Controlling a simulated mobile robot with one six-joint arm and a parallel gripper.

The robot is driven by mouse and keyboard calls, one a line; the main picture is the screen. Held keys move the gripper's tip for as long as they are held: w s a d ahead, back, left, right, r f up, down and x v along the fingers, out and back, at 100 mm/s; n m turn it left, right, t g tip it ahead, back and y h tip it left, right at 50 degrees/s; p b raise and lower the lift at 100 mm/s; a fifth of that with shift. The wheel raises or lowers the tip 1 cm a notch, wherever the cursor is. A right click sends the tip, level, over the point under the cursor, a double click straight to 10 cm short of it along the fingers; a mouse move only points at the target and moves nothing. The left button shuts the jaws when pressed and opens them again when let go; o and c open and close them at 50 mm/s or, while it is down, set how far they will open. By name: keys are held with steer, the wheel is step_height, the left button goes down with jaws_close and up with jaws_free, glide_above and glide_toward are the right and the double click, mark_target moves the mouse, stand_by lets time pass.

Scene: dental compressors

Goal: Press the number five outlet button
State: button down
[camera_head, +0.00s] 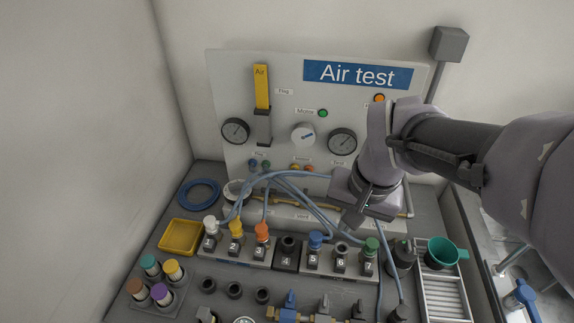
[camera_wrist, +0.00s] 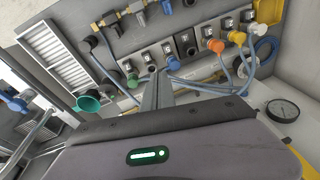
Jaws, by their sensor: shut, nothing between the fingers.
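The number five outlet (camera_head: 313,258) is a block marked 5 with a blue connector (camera_head: 315,239) and hose on top. It stands in the right-hand group of the numbered row, beside outlets 6 (camera_head: 340,263) and 7 (camera_head: 367,267). The blue connector also shows in the wrist view (camera_wrist: 173,63). My gripper (camera_head: 350,221) is shut and empty, above and behind outlets 5 and 6, apparently apart from them. In the wrist view its closed fingers (camera_wrist: 157,90) point toward the row. I cannot make out a separate button on outlet five.
Outlets 1 to 3 carry white, yellow and orange connectors (camera_head: 262,230); outlet 4 (camera_head: 287,255) has no hose. Blue hoses (camera_head: 305,205) run close to my gripper. The gauge panel (camera_head: 285,125) stands behind. A green funnel (camera_head: 441,252) is at the right, a yellow tray (camera_head: 181,237) at the left.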

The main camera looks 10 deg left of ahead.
steer(key=n+g+h, duration=0.1)
steer(key=n+g, duration=0.1)
glide_above(313, 259)
step_height(313, 259, down, 8)
steer(key=f, duration=0.1)
steer(key=shift+r, duration=0.25)
step_height(313, 259, down, 14)
steer(key=b, duration=0.6)
